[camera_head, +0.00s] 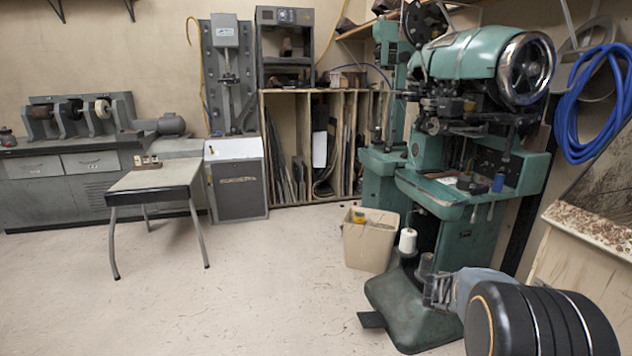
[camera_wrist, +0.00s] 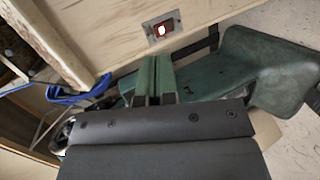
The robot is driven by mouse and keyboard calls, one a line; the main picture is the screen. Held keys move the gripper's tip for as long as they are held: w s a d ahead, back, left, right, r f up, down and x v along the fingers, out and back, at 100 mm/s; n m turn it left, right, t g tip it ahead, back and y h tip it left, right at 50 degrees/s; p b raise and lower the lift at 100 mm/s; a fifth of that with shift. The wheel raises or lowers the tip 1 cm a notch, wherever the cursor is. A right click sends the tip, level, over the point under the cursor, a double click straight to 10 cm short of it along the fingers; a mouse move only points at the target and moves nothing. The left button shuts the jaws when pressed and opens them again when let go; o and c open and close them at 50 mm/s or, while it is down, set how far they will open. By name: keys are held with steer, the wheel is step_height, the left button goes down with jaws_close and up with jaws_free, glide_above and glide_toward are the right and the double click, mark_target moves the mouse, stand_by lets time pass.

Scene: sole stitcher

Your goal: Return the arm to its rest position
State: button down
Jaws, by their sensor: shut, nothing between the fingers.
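My arm shows at the lower right of the head view as a black banded joint (camera_head: 540,318) with a grey link. My gripper (camera_head: 430,291) is at the end of this link, in front of the green sole stitcher's (camera_head: 445,225) lower column. Whether it touches the machine cannot be told. In the wrist view the dark gripper body fills the lower middle, and the fingers of my gripper (camera_wrist: 155,62) stand close together with nothing seen between them. Green machine parts (camera_wrist: 262,72) show behind and to the right.
A beige bin (camera_head: 368,242) and a white thread spool (camera_head: 407,240) stand by the stitcher. A wooden panel (camera_head: 585,245) is at the right, below a blue hose (camera_head: 585,110). A small table (camera_head: 152,180) is at the left. The floor between is clear.

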steer(key=s+a+r+y+p, duration=0.4)
steer(key=a+r+p, duration=0.3)
steer(key=a+r, duration=0.2)
steer(key=s+a+r+t+y+p, duration=0.1)
steer(key=s+a+r+y+p, duration=0.4)
steer(key=a+r+p, duration=0.3)
steer(key=s+a+r+t+y+p, duration=0.1)
steer(key=s+a+r+y+p, duration=0.3)
steer(key=a+r, duration=0.6)
steer(key=s+p, duration=0.2)
steer(key=p, duration=0.1)
steer(key=shift+s+a+r+y+p, duration=0.15)
steer(key=shift+s+a+y+p, duration=0.05)
steer(key=shift+a+y+p, duration=0.15)
steer(key=shift+d, duration=0.2)
